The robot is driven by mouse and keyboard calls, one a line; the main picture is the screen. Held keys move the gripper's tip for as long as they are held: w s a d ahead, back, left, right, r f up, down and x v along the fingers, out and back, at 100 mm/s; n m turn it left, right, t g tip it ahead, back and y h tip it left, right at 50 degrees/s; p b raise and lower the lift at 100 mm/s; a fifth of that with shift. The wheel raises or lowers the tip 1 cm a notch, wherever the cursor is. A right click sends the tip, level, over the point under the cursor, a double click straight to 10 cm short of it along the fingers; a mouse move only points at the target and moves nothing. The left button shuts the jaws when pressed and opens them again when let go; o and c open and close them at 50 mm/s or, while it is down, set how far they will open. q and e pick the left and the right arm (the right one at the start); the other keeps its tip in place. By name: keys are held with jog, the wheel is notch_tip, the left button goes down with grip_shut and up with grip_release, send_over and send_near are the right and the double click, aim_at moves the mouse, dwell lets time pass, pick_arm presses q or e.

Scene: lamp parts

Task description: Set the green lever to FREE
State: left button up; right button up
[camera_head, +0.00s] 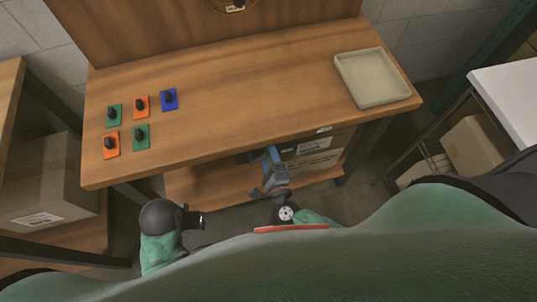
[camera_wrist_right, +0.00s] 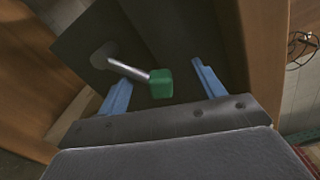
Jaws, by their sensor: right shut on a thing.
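The green lever has a metal rod and a green block knob (camera_wrist_right: 161,83) in the right wrist view. The rod comes out of a pale round spot on a dark plate (camera_wrist_right: 90,45). My right gripper (camera_head: 269,156) is at the table's front edge in the head view. Its blue fingers (camera_wrist_right: 162,80) stand on both sides of the knob in the wrist view, shut on the lever. In the head view the lever is mostly hidden by the gripper. No FREE marking is readable. Part of my left arm shows at lower left, but no jaws show.
The wooden table (camera_head: 240,100) carries several small coloured plates with black knobs at left, such as a blue one (camera_head: 169,99). A beige tray (camera_head: 374,78) is at right. The table's middle is clear. Cardboard boxes (camera_head: 315,150) sit on the shelf below.

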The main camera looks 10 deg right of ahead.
jog(key=s, duration=0.9)
dwell(0.8)
dwell(0.5)
jog(key=shift+d, duration=0.1)
